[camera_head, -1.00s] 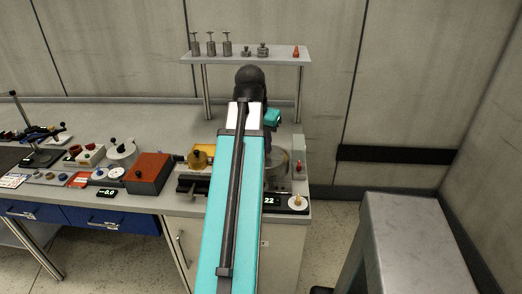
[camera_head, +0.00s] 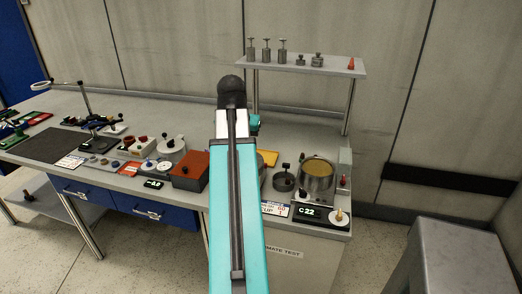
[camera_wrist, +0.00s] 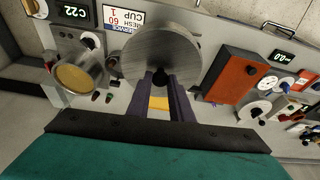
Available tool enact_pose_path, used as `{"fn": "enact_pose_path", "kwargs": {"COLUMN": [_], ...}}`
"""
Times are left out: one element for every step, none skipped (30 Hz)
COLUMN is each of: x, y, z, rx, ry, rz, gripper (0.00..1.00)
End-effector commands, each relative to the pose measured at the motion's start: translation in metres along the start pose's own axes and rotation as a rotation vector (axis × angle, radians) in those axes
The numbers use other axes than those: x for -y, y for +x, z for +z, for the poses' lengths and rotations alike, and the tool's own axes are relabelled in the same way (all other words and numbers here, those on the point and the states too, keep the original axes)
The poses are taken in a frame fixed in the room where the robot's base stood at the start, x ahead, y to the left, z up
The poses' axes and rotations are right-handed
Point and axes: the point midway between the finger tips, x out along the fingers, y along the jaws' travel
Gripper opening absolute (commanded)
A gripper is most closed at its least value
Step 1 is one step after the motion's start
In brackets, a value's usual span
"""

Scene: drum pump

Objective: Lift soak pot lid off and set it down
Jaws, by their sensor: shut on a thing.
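My gripper (camera_wrist: 160,80) is shut on the dark knob of the soak pot lid (camera_wrist: 162,45), a wide grey disc, in the wrist view. The lid looks held above the bench, but its height cannot be told. The soak pot (camera_wrist: 58,88) stands uncovered to the left in the wrist view, with a tan-yellow inside. The pot (camera_head: 317,189) also shows in the head view, right of my arm.
A red-orange box (camera_head: 188,172) stands left of my arm, with a white round device (camera_head: 172,149) beyond it. A dark knobbed round piece (camera_head: 283,182) stands beside the pot. A raised shelf (camera_head: 320,66) with weights is behind. Bare bench lies at the back.

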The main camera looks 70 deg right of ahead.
Motion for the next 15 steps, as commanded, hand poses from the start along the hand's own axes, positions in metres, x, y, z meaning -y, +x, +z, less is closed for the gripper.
{"fn": "enact_pose_path", "kwargs": {"x": [0.018,0.027,0.039,0.048,0.057,0.069,0.077,0.086,0.098,0.106,0.115,0.126,0.135,0.143,0.155], "y": [-0.001,-0.001,-0.001,-0.001,-0.002,-0.002,-0.003,-0.003,-0.004,-0.004,-0.005,-0.005,-0.006,-0.007,-0.008], "z": [0.004,0.006,0.009,0.011,0.014,0.018,0.021,0.024,0.028,0.031,0.035,0.04,0.043,0.048,0.053], "rx": [0.0,0.0,0.0,0.0,0.0,0.0,0.0,0.0,0.0,0.0,-0.001,0.0,0.0,0.0,0.0], "ry": [-0.035,-0.053,-0.076,-0.095,-0.112,-0.136,-0.154,-0.173,-0.197,-0.215,-0.232,-0.256,-0.274,-0.292,-0.317], "rz": [-0.011,-0.016,-0.024,-0.029,-0.035,-0.042,-0.048,-0.053,-0.061,-0.066,-0.071,-0.079,-0.084,-0.089,-0.096], "gripper": [0.0,0.0,0.0,0.0,0.0,0.0,0.0,0.0,0.0,0.0,0.0,0.0,0.0,0.0,0.0]}}
